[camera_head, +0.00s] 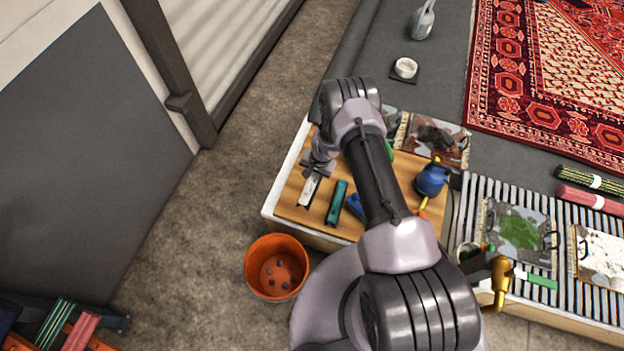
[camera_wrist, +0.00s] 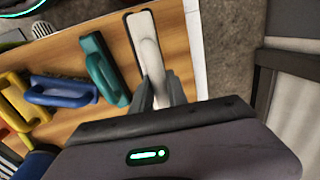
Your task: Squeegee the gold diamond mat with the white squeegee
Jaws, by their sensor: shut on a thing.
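The white squeegee (camera_head: 309,190) lies on the wooden board at the left end of the low platform. It also shows in the wrist view (camera_wrist: 147,42), pale, with its handle running between my fingers. My gripper (camera_head: 317,170) is shut on the handle, and the squeegee appears still on or very near the board. Several small fringed mats lie to the right: one with a dark brown stain (camera_head: 436,138), one with a green patch (camera_head: 520,231) and one covered in white (camera_head: 602,256). I cannot tell which is the gold diamond mat, as the patterns are covered or too small.
A teal tool (camera_head: 337,203) lies close right of the squeegee, then a blue one (camera_wrist: 62,91) and a yellow one (camera_wrist: 18,97). A blue sprayer (camera_head: 432,179) stands beyond my arm. An orange pot (camera_head: 276,268) stands on the floor by the platform's front edge.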

